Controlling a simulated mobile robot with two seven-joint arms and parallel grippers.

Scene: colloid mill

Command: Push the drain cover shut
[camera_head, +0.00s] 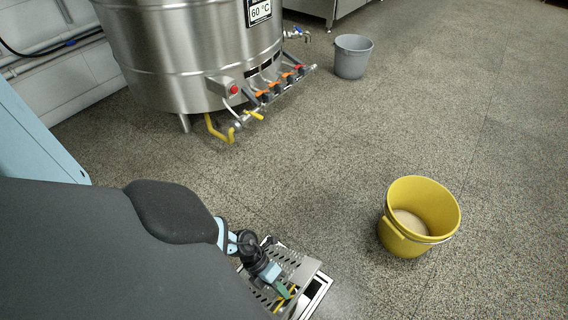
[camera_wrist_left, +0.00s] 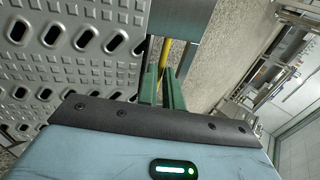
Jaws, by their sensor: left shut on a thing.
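The drain cover (camera_head: 288,262) is a grey metal plate with rows of slots, low in the head view. It also fills the upper left of the left wrist view (camera_wrist_left: 75,45). It looks raised: a dark gap shows between it and the pale-edged drain frame (camera_head: 318,291). My left gripper (camera_head: 284,294) is at the cover, its green fingers (camera_wrist_left: 164,90) closed around a yellow strip (camera_wrist_left: 164,55), which looks like the cover's handle. My arm hides the near left part of the cover and drain. My right gripper is not in view.
A yellow bucket (camera_head: 393,237) with pale contents stands right of the drain. A steel tank (camera_head: 190,60) with valves and a yellow pipe stands at the back left. A grey bucket (camera_head: 352,60) stands further back. The speckled floor between them is clear.

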